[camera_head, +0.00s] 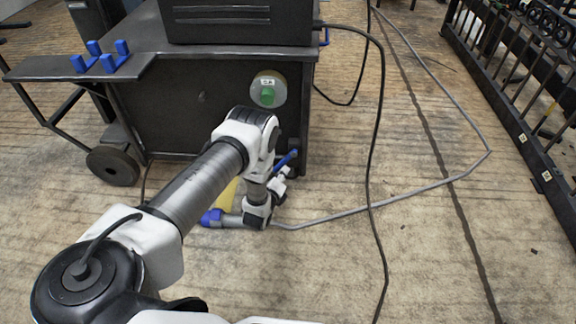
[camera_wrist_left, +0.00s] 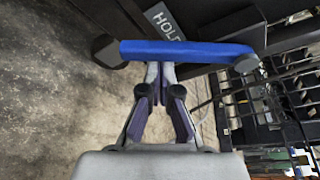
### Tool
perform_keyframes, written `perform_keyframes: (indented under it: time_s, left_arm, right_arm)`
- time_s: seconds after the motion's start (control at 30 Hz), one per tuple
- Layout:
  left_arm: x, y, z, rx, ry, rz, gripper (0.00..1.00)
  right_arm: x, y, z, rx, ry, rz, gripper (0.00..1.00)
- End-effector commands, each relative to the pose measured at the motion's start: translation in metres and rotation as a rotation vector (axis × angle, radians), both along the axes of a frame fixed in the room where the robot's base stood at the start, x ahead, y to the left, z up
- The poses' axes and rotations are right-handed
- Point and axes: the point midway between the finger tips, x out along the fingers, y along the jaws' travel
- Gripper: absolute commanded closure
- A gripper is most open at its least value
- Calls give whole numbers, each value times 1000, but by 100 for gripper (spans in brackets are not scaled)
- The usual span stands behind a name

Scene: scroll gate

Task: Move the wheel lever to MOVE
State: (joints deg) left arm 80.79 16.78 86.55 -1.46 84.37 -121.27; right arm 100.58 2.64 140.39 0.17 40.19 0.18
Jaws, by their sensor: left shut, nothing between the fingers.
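The wheel lever (camera_wrist_left: 187,50) is a blue bar across the left wrist view, with a dark pivot at one end. A plate reading HOLD (camera_wrist_left: 163,20) shows beyond it; no MOVE label can be read. My left gripper (camera_wrist_left: 160,75) is shut and empty, its tips right at the lever's near side; whether they touch it I cannot tell. In the head view, a blue bar that looks like the lever (camera_head: 287,159) shows low on the cart's front, beside my left wrist. My arm hides part of that area. My right gripper is not in view.
The dark cart (camera_head: 180,105) has a round plate with a green knob (camera_head: 267,92) and a wheel (camera_head: 112,165). Blue brackets (camera_head: 101,58) stand on its side shelf. Cables (camera_head: 378,150) cross the wooden floor. A black railing (camera_head: 515,90) stands at right; floor between is mostly open.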

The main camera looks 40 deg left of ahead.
Motion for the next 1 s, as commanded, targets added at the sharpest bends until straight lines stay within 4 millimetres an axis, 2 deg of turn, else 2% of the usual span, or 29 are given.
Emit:
perform_keyframes:
  time_s: [0.03,0.33,0.7,1.0]
  left_arm:
    - [-2,3,12,38,22,2,100]
    - [-12,19,23,266,163,1,100]
    - [-21,34,44,260,158,1,100]
    - [-24,40,60,259,158,0,100]
  right_arm:
    - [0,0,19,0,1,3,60]
    - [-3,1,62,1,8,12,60]
    - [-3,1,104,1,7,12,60]
    - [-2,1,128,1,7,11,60]
